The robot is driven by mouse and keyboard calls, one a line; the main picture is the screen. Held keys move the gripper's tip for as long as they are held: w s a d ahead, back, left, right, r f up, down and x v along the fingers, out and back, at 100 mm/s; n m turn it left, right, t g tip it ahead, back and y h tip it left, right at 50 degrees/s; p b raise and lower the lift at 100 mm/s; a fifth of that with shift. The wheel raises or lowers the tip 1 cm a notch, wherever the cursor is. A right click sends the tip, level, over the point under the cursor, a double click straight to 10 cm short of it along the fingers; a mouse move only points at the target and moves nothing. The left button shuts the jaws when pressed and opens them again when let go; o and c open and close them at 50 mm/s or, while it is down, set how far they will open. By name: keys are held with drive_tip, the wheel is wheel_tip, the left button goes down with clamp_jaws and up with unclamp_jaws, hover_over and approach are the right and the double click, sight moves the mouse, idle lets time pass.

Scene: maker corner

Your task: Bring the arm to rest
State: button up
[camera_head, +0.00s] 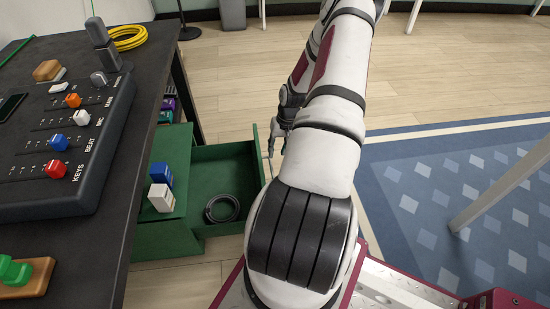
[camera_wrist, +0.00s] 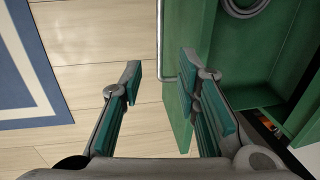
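My arm reaches forward in the head view, and my gripper (camera_head: 277,148) hangs just to the right of the open green drawer (camera_head: 225,152). In the wrist view my gripper (camera_wrist: 160,77) is open, its two teal-padded fingers apart with nothing gripped. The drawer's grey bar handle (camera_wrist: 160,42) shows between the fingertip lines; I cannot tell how far beyond them it lies. The drawer is pulled out from the green cabinet (camera_head: 168,238).
A dark cable coil (camera_head: 222,209) lies in the drawer. A blue block (camera_head: 160,174) and a white block (camera_head: 161,197) stand on the cabinet. The workbench (camera_head: 95,245) with a control panel (camera_head: 50,150) is at left. Wooden floor (camera_head: 225,65) is clear beyond; a blue rug (camera_head: 440,235) lies right.

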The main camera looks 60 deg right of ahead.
drive_tip(key=shift+s+d+r, duration=0.1)
drive_tip(key=shift+s+r, duration=0.05)
drive_tip(key=shift+r, duration=0.8)
